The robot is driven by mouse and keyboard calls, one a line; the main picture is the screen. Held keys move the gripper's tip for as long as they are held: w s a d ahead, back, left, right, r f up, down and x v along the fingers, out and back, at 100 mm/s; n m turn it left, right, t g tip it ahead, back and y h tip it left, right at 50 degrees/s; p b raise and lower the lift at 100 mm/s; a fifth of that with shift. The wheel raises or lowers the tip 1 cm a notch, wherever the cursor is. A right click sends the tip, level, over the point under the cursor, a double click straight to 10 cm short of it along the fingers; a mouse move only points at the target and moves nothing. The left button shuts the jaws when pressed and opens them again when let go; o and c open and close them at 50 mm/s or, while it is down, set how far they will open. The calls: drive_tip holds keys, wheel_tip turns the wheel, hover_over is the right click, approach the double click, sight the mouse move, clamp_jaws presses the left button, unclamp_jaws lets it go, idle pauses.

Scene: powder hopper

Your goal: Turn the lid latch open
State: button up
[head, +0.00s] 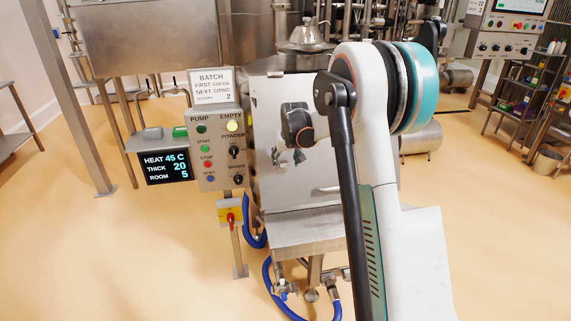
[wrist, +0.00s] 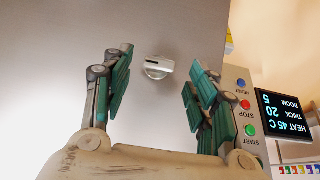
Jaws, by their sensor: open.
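The lid latch (wrist: 158,67) is a small silver turn-knob with a dark slot mark, set on a flat grey metal panel (wrist: 60,50). In the wrist view it lies between and beyond my fingertips, with no visible contact. My gripper (wrist: 160,62) is open and empty, one green-padded finger on each side of the latch. In the head view my gripper (head: 291,158) is in front of the hopper's grey metal front (head: 285,195), and the latch is hidden there behind my gripper and wrist.
A control box (head: 208,170) with buttons and knobs stands close left of the hopper front. Beside it a black display (head: 167,168) reads heat 45 C, thick 20, room 5. A metal ledge (head: 305,232) and blue hoses (head: 270,275) are below. The floor at left is clear.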

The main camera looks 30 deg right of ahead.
drive_tip(key=v, duration=0.8)
drive_tip(key=shift+s+r, duration=0.15)
drive_tip(key=shift+r, duration=0.1)
drive_tip(key=shift+a, duration=0.1)
